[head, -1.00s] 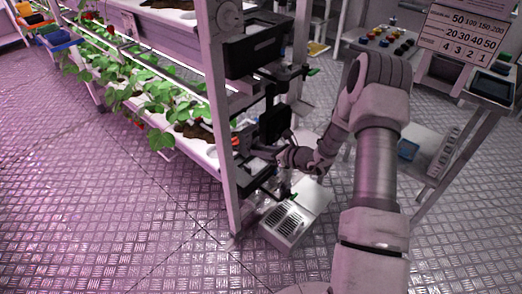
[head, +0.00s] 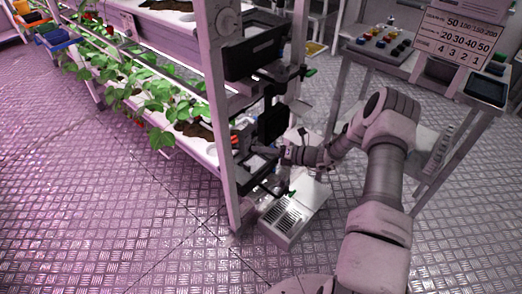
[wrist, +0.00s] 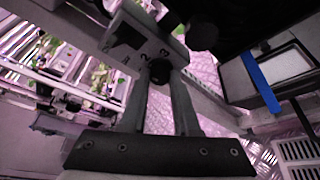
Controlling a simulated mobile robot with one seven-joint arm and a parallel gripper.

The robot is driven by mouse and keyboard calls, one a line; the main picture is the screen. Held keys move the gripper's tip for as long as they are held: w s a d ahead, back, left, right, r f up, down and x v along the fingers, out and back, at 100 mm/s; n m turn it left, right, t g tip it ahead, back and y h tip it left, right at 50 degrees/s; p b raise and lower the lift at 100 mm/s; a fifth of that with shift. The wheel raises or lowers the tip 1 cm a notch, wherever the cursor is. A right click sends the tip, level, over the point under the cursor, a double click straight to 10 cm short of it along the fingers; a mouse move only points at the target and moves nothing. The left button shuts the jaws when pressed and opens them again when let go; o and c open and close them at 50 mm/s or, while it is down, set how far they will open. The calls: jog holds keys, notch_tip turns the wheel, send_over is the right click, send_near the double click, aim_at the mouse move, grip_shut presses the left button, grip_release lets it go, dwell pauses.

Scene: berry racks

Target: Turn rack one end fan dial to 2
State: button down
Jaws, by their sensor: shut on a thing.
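In the wrist view a dark round dial knob (wrist: 160,71) sits at the lower edge of a grey plate (wrist: 143,42) marked with numerals; a 2 and a 3 are readable. My gripper (wrist: 161,78) is shut on this knob, one finger on each side. Which numeral the knob points to cannot be told. In the head view my gripper (head: 262,151) reaches in at the near end of the plant rack (head: 222,130), below a black box. The dial itself is too small or hidden there.
A grey vented box (head: 288,218) stands on the floor below my gripper. A black box (head: 252,56) is mounted higher on the rack end. A bench (head: 378,46) with coloured knobs and a number sign (head: 462,32) stand at the right. The floor at front left is clear.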

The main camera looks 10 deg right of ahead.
jog(key=shift+f+m+y, duration=0.1)
jog(key=shift+m+y, duration=0.3)
jog(key=shift+m, duration=0.2)
jog(key=c, duration=0.7)
grip_release()
jog(key=shift+o, duration=0.2)
jog(key=p+v, duration=0.2)
jog(key=v, duration=1.5)
jog(key=shift+d+p, duration=0.25)
jog(key=shift+p, duration=0.05)
